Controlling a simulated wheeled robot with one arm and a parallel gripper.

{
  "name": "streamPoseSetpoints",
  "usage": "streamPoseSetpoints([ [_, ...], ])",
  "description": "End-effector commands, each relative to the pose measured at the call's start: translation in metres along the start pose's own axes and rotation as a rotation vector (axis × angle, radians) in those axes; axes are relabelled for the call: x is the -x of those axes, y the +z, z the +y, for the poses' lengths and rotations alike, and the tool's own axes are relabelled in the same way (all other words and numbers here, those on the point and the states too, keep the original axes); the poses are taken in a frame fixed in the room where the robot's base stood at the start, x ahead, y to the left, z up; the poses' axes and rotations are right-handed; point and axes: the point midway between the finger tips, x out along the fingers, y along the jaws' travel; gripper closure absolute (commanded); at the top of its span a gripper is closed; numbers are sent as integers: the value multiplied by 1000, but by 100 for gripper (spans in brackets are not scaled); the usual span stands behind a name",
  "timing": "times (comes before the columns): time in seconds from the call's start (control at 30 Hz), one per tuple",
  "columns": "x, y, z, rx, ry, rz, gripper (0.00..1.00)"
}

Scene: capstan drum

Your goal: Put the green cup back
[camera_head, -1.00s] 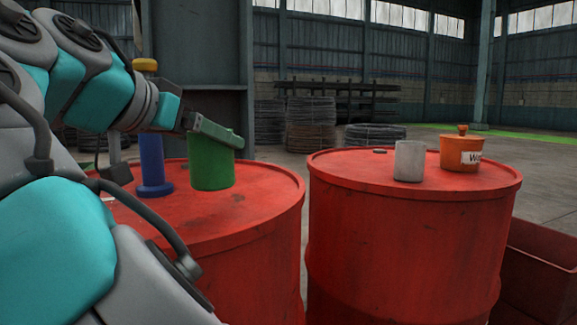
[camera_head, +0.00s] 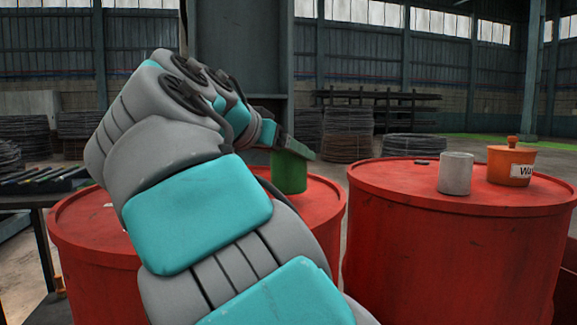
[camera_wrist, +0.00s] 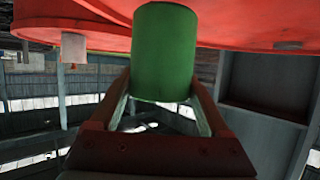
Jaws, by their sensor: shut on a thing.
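The green cup (camera_head: 289,173) is upright over the right part of the left red drum (camera_head: 100,245). My gripper (camera_head: 292,148) is shut on the cup near its upper part. In the wrist view, the two fingers of my gripper (camera_wrist: 160,108) reach along both sides of the green cup (camera_wrist: 164,55), and the drum shows at the top of that picture. I cannot tell whether the cup's base touches the drum top. My arm hides much of the left drum's top.
The right red drum (camera_head: 455,250) carries a grey cup (camera_head: 455,173), an orange lidded pot (camera_head: 511,165) with a white label, and a small dark disc (camera_head: 423,162). A dark bench (camera_head: 38,198) with rods stands at the left. A gap separates the drums.

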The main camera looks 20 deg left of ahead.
Motion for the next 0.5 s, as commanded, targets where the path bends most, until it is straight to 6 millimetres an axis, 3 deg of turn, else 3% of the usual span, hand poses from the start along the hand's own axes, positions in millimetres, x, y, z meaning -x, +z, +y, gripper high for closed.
streamPoseSetpoints([
  [0.2, -6, 16, 0, 3, -1, 1, 86],
  [0.5, -8, 20, 0, 0, 0, 0, 86],
])
